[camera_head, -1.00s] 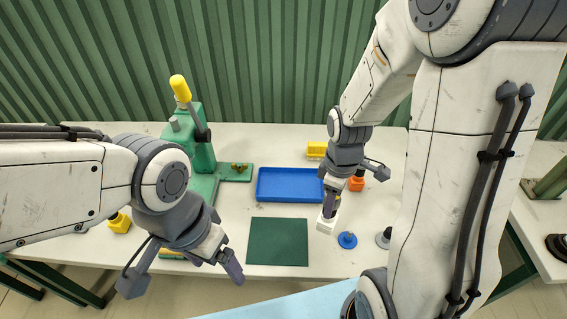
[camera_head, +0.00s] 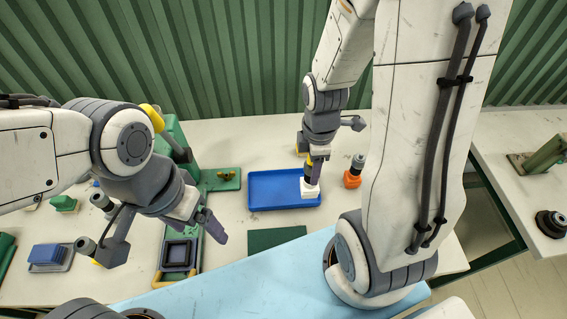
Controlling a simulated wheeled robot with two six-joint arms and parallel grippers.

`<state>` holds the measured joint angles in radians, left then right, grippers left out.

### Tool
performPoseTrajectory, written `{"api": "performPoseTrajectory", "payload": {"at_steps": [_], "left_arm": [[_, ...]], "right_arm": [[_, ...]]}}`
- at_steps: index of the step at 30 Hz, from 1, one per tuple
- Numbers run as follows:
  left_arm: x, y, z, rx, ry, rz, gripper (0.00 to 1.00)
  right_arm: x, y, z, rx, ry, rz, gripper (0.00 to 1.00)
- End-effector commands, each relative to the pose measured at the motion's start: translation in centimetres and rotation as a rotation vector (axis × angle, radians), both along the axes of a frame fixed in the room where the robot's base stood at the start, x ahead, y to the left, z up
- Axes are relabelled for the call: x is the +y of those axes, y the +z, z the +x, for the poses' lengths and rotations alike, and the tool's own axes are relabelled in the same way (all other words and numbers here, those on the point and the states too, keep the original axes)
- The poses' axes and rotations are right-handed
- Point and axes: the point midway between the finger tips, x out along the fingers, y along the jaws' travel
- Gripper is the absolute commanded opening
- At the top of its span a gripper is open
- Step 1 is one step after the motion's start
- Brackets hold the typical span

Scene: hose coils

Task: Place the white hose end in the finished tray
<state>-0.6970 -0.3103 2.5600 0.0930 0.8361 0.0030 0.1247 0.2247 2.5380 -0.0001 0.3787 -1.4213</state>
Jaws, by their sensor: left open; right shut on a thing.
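My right gripper (camera_head: 315,172) is shut on the white hose end (camera_head: 310,189), a white block with a dark and yellow upper part. The hose end is over the right part of the blue tray (camera_head: 262,206), near its right rim. I cannot tell whether it touches the tray floor. The gripper hides part of it. My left gripper (camera_head: 212,226) is open and empty. It hangs above the bench to the left of the dark green mat.
An orange-based hose end (camera_head: 352,180) stands right of the tray. A dark green mat (camera_head: 272,238) lies in front of it. A green press (camera_head: 172,138) is partly hidden behind my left arm. A blue block (camera_head: 47,254) lies at the far left. Bare bench shows behind the tray.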

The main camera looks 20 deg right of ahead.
Motion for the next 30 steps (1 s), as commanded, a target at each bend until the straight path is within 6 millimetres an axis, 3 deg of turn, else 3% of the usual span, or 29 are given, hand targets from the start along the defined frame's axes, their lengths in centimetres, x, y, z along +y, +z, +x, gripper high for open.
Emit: {"api": "performPoseTrajectory", "payload": {"at_steps": [18,23,30], "left_arm": [[0.0,2.5,0.0,0.0,-0.004,0.0,0.86],[0.0,2.7,0.0,0.0,-0.004,0.0,0.86],[0.0,3.8,0.0,-0.001,-0.006,0.0,0.86]], "right_arm": [[4.0,-5.2,7.8,0.001,0.001,0.0,0.0],[4.3,-5.9,8.4,0.001,-0.001,0.0,0.0],[4.3,-8.8,8.3,0.002,-0.002,0.0,0.0]]}}
